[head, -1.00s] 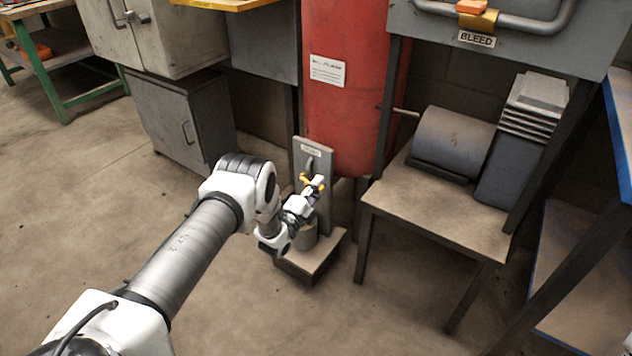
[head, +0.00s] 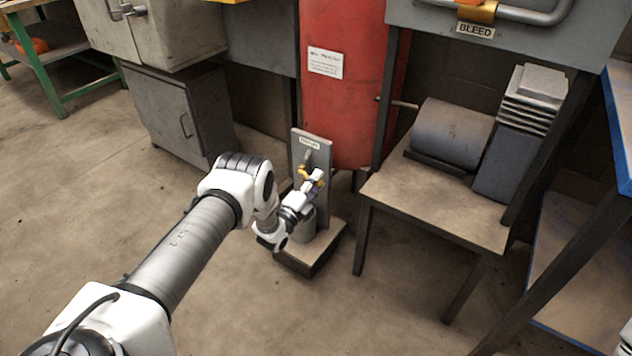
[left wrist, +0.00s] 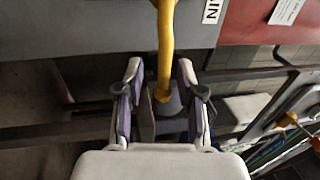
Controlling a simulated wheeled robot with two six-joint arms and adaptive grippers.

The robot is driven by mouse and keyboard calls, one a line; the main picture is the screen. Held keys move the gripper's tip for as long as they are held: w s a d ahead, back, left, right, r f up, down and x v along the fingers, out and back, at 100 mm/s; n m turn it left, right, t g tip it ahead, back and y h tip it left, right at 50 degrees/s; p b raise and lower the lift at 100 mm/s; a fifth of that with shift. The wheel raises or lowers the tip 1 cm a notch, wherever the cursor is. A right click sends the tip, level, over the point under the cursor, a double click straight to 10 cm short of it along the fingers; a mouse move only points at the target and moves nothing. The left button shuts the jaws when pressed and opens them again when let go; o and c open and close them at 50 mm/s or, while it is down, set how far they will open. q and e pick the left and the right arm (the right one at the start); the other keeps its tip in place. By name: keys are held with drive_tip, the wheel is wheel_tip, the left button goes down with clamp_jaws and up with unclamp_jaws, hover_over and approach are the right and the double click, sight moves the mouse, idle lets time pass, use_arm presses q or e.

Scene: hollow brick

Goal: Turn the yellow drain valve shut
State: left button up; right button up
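The yellow drain valve handle (head: 303,172) is mounted on an upright grey plate (head: 325,165) with a DRAIN label, in front of the red tank. My left gripper (head: 315,181) is at the handle and partly hides it in the head view. In the left wrist view, the yellow handle (left wrist: 166,45) runs down between the two fingers of my left gripper (left wrist: 160,75). The fingers are apart, with a visible gap on each side of the handle.
The red tank (head: 345,110) stands right behind the plate. A low block base (head: 318,250) is under it. A metal table (head: 440,205) with a motor-like unit (head: 450,135) stands close on the right. A grey cabinet (head: 180,115) is on the left. The floor in front is clear.

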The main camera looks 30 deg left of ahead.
use_arm(q)
drive_tip(key=v, duration=1.2)
